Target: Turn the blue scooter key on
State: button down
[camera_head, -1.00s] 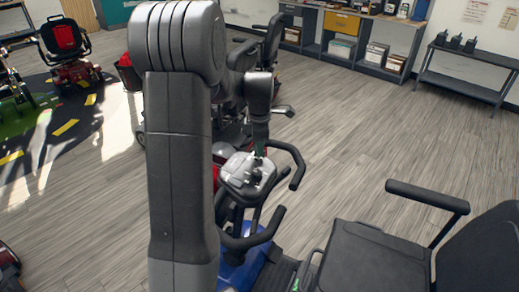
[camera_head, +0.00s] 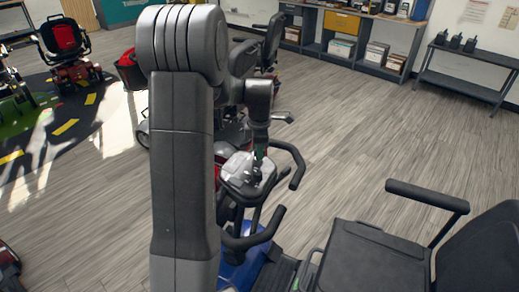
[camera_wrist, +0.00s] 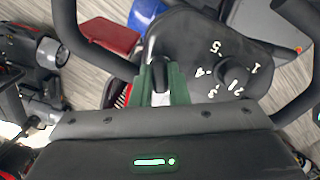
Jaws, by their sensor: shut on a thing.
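The console also fills the upper middle of the wrist view (camera_wrist: 195,45). My gripper (camera_wrist: 158,82) has green fingers and is shut on the dark key (camera_wrist: 160,72) at the console's near side. In the head view my gripper (camera_head: 259,155) is small and points down at the console, and the key is hard to make out. The fingers hide part of the key, so I cannot tell its turn position.
A numbered speed dial (camera_wrist: 232,75) lies just right of my fingers. Handlebar loops (camera_head: 292,160) curve close around the console. The black seat (camera_head: 370,255) is at the lower right. Other scooters (camera_head: 70,50) stand at the left; the floor at right is open.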

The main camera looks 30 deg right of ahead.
jog(key=m+p, duration=0.1)
jog(key=m, duration=0.4)
jog(key=shift+r+m+g, duration=0.1)
jog(key=shift+m+g, duration=0.2)
jog(key=m+y+p, duration=0.1)
jog(key=m, duration=0.4)
jog(key=shift+d+m+p, duration=0.1)
jog(key=shift+m+p, duration=0.25)
jog(key=shift+m, duration=0.05)
jog(key=shift+w+m, duration=0.1)
jog(key=shift+m, duration=0.2)
jog(key=c, duration=1.4)
grip_release()
notch_tip(320, 180, up, 14)
jog(key=d, duration=0.1)
jog(key=shift+b, duration=0.4)
